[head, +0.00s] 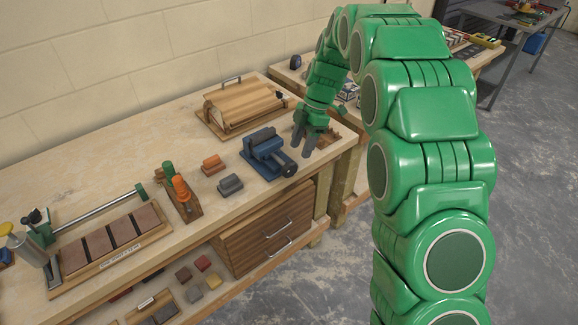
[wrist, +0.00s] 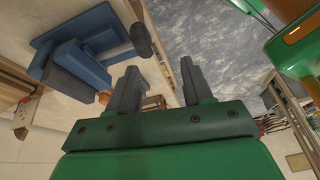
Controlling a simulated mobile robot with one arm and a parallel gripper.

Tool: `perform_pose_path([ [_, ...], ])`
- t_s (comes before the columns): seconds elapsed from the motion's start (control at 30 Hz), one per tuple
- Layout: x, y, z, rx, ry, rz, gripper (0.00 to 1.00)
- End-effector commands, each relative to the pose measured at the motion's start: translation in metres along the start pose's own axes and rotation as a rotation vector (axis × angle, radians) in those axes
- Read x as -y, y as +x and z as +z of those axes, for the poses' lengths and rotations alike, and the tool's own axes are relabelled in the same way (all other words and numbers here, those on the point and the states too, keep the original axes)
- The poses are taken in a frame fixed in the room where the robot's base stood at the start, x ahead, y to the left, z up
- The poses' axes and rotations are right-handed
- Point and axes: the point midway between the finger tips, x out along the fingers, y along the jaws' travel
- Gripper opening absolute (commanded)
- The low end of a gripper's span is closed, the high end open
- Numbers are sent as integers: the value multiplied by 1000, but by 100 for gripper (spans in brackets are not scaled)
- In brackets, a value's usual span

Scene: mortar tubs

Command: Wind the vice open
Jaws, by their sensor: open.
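The blue vice (head: 268,153) stands near the right end of the wooden bench, close to its front edge. It also shows in the wrist view (wrist: 78,62) at the upper left, with a dark knob or handle end (wrist: 141,40) on its screw. In the head view the dark handle end (head: 289,169) faces the front edge. The jaw gap is too small to judge. My gripper (head: 306,145) is just right of the vice, fingers pointing down. In the wrist view my gripper (wrist: 157,80) has its two grey fingers apart with nothing between them, clear of the handle.
A wooden roll-top box (head: 242,107) stands behind the vice. A grey block (head: 230,185), an orange block (head: 212,165) and a hand plane (head: 181,192) lie to its left. A second bench (head: 349,112) adjoins on the right.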

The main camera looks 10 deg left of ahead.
Motion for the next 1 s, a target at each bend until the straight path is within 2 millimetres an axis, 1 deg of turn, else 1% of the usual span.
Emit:
perform_pose_path([
  [0.03, -8, 5, 2, -5, -37, 1, 50],
  [0.1, -16, 10, 3, -10, -83, 3, 50],
  [0.2, -24, 15, 5, -16, -127, 3, 50],
  [0.3, -27, 17, 5, -19, -148, 4, 50],
  [0.47, -27, 23, 5, -21, -153, 3, 50],
  [0.57, -26, 31, 4, -22, -152, 2, 50],
  [0.9, -26, 77, 4, -21, -151, 2, 50],
  [1.0, -27, 87, 4, -19, -151, 4, 50],
])
